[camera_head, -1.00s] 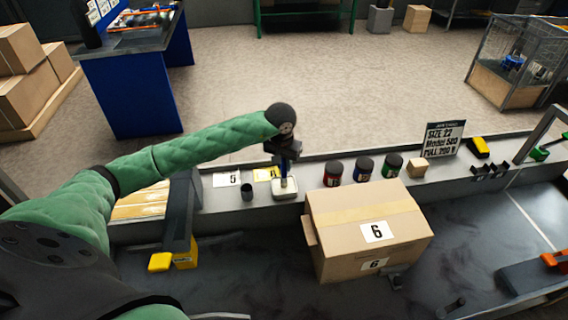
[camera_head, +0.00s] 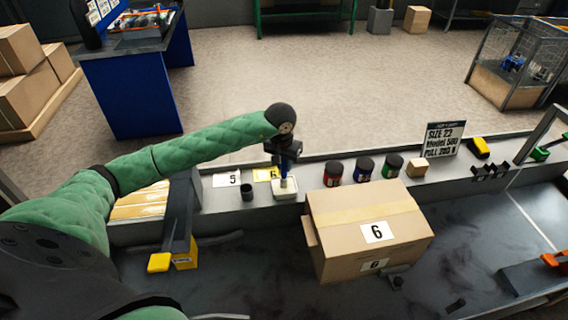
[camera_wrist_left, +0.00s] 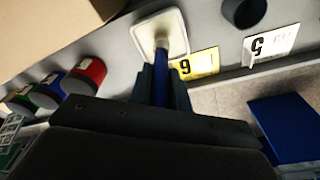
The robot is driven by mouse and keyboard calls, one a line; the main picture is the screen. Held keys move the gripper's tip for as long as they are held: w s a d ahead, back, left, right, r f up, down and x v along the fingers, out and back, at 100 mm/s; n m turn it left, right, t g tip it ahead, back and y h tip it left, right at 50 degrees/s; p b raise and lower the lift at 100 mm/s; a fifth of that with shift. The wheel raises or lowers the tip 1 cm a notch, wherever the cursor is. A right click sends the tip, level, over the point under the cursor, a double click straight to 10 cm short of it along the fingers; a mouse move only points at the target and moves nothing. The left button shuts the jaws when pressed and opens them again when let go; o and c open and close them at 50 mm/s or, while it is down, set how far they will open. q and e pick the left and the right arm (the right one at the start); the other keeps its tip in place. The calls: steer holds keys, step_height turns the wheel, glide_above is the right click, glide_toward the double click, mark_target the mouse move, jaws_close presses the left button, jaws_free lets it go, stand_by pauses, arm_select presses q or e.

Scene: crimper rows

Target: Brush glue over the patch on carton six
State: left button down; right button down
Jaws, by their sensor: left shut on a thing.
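Carton six (camera_head: 340,245) is a brown box with tape along its top and white "6" labels on its top and front. It stands on the dark bench in the head view. A glue patch cannot be made out on it. My left gripper (camera_head: 285,160) is shut on a blue-handled brush (camera_head: 284,184), held upright over a small white dish (camera_head: 285,194). In the left wrist view the brush (camera_wrist_left: 160,82) points into the white dish (camera_wrist_left: 152,22), its lower end at or in the dish. My right gripper is not in view.
A dark cup (camera_head: 247,192) and the cards "5" (camera_head: 226,180) and yellow "6" (camera_head: 266,174) stand beside the dish. Red, blue and green-banded jars (camera_head: 333,174) and a small wooden block (camera_head: 416,168) line the ledge behind the carton. A yellow-ended dark fixture (camera_head: 180,230) is at left.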

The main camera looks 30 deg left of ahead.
arm_select(q)
steer(key=shift+r, duration=3.45)
